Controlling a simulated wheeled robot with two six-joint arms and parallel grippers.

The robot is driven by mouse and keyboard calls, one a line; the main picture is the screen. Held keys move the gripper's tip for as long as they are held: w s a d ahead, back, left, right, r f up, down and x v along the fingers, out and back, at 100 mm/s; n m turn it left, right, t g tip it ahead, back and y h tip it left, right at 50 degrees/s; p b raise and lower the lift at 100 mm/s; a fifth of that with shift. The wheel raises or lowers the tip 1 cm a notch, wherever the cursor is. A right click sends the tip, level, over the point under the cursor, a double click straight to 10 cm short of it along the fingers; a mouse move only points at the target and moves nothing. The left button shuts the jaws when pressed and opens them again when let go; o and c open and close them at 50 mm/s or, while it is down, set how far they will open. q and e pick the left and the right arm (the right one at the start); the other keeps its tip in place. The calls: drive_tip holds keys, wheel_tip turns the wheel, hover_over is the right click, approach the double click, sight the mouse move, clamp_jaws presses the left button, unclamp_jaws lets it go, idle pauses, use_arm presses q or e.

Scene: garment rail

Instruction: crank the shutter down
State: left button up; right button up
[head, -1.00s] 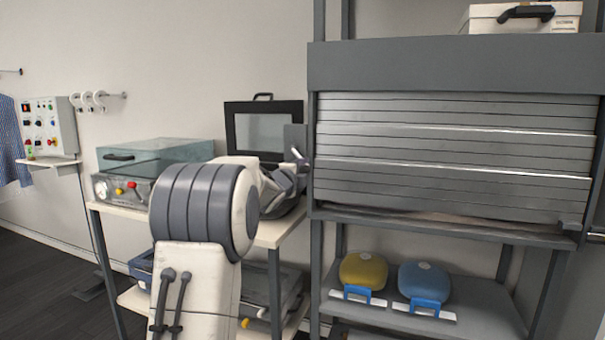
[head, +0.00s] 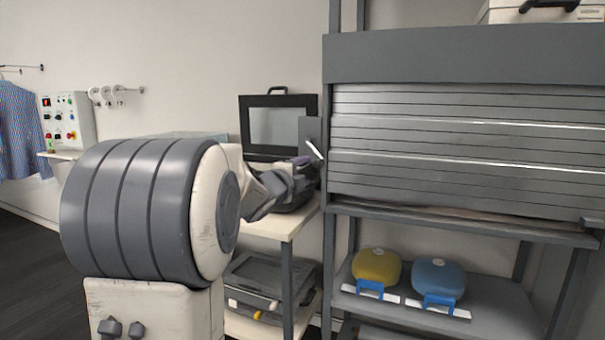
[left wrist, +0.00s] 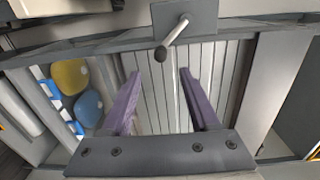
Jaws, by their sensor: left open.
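The grey slatted shutter (head: 440,150) hangs below its housing (head: 460,57) in the rack and covers nearly the whole opening. A narrow brownish strip shows between its lower edge and the shelf. The crank (head: 314,149), with a pale handle, sits on a grey plate at the rack's left post. In the left wrist view the crank (left wrist: 176,31) ends in a dark knob (left wrist: 160,54). My left gripper (head: 303,162) is by the crank, partly hidden by its own wrist. In the left wrist view its purple fingers (left wrist: 160,77) are apart and empty, with the knob beyond them. My right gripper is out of view.
A side table (head: 270,226) with a black-framed screen (head: 278,127) stands left of the rack. A yellow rounded item (head: 377,266) and a blue one (head: 438,279) rest on the shelf (head: 500,312) below the shutter. A control box (head: 66,120) is on the left wall.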

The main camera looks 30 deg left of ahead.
sight(317, 164)
use_arm(q)
drive_tip(key=w+n+p, duration=0.3)
drive_tip(key=n+p, duration=0.3)
drive_tip(key=p, duration=0.5)
drive_tip(key=w+a+n+p, duration=0.1)
drive_tip(key=w+n+p, duration=0.3)
drive_tip(key=p, duration=0.7)
drive_tip(key=w+a+n+p, duration=0.1)
drive_tip(key=w+n+p, duration=0.3)
drive_tip(key=n+p, duration=0.4)
drive_tip(key=shift+w+f+p, duration=0.1)
drive_tip(key=shift+w+p, duration=0.05)
drive_tip(key=shift+p, duration=1.5)
drive_tip(key=shift+w+f, duration=0.1)
drive_tip(key=shift+w, duration=0.4)
clamp_jaws()
drive_tip(key=shift+w+d+r+t, duration=0.1)
drive_tip(key=shift+r+t, duration=0.15)
drive_tip(key=shift+t, duration=0.05)
